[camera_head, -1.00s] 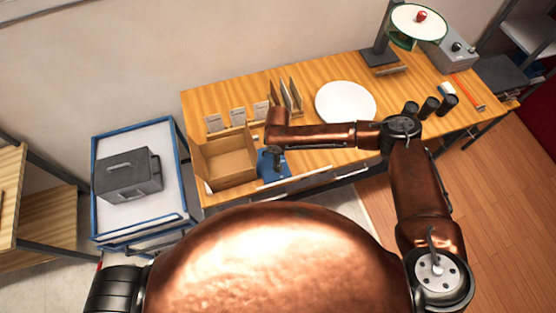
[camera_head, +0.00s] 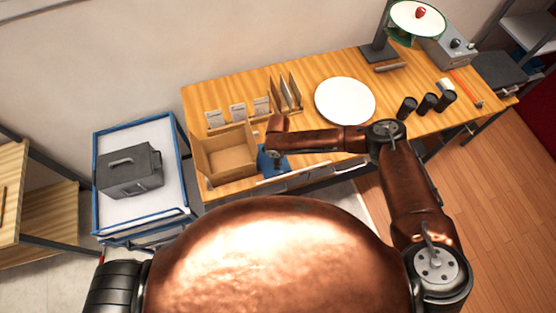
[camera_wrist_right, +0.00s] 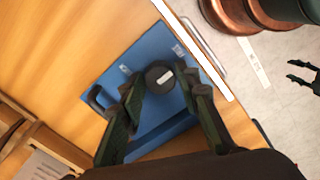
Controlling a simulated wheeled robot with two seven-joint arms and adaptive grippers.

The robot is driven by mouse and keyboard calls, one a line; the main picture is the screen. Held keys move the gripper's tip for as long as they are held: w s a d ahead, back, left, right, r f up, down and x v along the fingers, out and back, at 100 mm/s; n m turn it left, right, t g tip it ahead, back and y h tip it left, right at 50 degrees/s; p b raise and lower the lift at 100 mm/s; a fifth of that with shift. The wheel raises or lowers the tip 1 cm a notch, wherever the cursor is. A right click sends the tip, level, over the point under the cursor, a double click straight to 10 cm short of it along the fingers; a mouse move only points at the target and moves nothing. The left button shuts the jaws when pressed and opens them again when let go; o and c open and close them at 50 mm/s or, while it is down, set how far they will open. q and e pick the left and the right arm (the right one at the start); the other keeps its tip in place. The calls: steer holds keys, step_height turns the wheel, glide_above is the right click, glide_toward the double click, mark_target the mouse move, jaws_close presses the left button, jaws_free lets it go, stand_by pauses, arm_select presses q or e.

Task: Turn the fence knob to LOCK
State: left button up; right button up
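The fence knob (camera_wrist_right: 160,77) is a round black knob with a short white mark on a blue fixture (camera_wrist_right: 150,50). The mark lies nearly level, slightly tilted, in the right wrist view. Two small pale labels on the fixture are too small to read. The blue fixture (camera_head: 265,158) also shows at the bench's front edge in the head view. My right gripper (camera_wrist_right: 165,88) is open, its two fingers on either side of the knob; I cannot tell whether they touch it. Dark spread fingers at the right of the wrist view appear to be my left gripper (camera_wrist_right: 303,77), empty above the floor.
A cardboard box (camera_head: 228,156) stands just left of the fixture. A black handle (camera_wrist_right: 97,98) sits at the fixture's left edge. A white plate (camera_head: 345,100) and black cups (camera_head: 427,104) are farther right. A drawer handle (camera_wrist_right: 200,52) lines the bench front.

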steer(key=c, duration=0.3)
steer(key=shift+c, duration=2.1)
steer(key=n+b, duration=0.1)
steer(key=n, duration=0.4)
steer(key=shift+f+n, duration=0.1)
steer(key=shift+n, duration=0.2)
steer(key=n+b, duration=0.1)
steer(key=n, duration=0.5)
steer(key=n+b, duration=0.1)
steer(key=n, duration=0.5)
steer(key=shift+n, duration=0.4)
arm_select(q)
step_height(320, 180, down, 5)
steer(key=shift+s+r+b, duration=0.1)
steer(key=shift+s+b, duration=0.05)
steer(key=shift+b, duration=0.75)
arm_select(e)
steer(key=n, duration=0.5)
steer(key=shift+s+n, duration=0.1)
steer(key=shift+n, duration=0.2)
